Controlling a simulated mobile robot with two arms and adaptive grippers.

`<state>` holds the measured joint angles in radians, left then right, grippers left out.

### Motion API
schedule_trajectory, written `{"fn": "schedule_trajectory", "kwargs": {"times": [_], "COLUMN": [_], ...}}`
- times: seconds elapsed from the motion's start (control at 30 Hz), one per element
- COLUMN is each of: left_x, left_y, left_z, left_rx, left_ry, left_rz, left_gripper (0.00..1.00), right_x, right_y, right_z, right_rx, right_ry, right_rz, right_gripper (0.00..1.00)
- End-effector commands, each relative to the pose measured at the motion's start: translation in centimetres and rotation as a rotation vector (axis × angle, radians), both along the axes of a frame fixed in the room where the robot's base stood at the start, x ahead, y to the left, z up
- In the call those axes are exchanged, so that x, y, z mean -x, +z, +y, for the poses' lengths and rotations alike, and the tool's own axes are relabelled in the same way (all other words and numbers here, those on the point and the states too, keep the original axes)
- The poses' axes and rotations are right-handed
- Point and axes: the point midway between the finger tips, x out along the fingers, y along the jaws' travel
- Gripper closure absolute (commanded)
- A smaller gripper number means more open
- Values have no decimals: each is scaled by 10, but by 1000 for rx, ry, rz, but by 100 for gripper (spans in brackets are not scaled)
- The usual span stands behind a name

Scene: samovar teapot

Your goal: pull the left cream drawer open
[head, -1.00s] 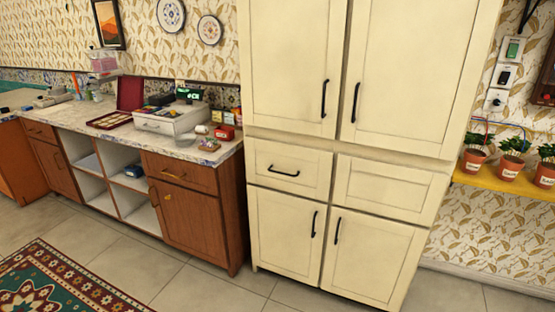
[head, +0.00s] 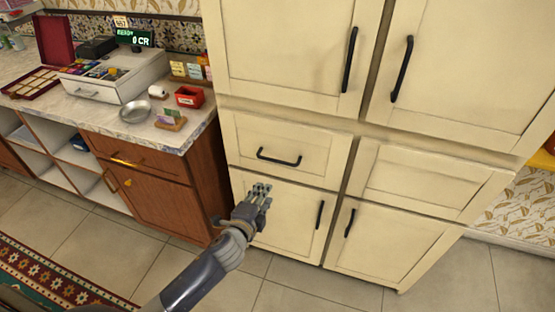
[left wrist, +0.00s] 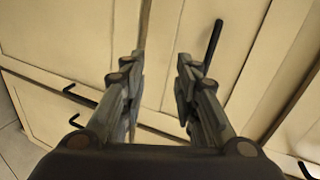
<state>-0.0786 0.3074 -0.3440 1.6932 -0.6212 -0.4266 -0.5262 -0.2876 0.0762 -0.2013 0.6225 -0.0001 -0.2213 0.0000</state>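The left cream drawer (head: 308,146) is closed, flush in the cabinet front, with a black bar handle (head: 279,157) across its middle. My left gripper (head: 262,188) is just below and a little left of that handle, in front of the lower left door, apart from the handle in the picture. In the left wrist view the two fingers of my left gripper (left wrist: 160,66) are spread, with nothing between them. Cream panels and several black handles show beyond them; I cannot tell which handle is the drawer's. My right gripper is not in view.
The right cream drawer (head: 430,180) shows no handle. Tall upper doors (head: 290,50) and lower doors (head: 385,240) have black upright handles and are closed. A wooden counter (head: 160,205) with a cash register (head: 115,75) stands at the left.

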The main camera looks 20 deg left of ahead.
Motion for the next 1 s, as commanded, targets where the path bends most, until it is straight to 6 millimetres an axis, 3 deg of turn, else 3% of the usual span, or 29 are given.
{"fn": "schedule_trajectory", "kwargs": {"times": [0.03,0.1,0.2,0.37,0.7,1.0], "left_x": [-5,-9,-13,-29,-86,-114], "left_y": [23,45,59,59,45,39], "left_z": [-3,-6,-9,-9,-12,-12], "left_rx": [-33,-66,-89,-93,-88,-88], "left_ry": [-16,-29,-38,-39,-38,-38], "left_rz": [-43,-85,-115,-120,-118,-117], "left_gripper": [71,71,71,71,71,71], "right_x": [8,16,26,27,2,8], "right_y": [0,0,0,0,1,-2], "right_z": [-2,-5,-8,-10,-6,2], "right_rx": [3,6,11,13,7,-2], "right_ry": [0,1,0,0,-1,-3], "right_rz": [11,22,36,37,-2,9], "right_gripper": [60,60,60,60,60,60]}}
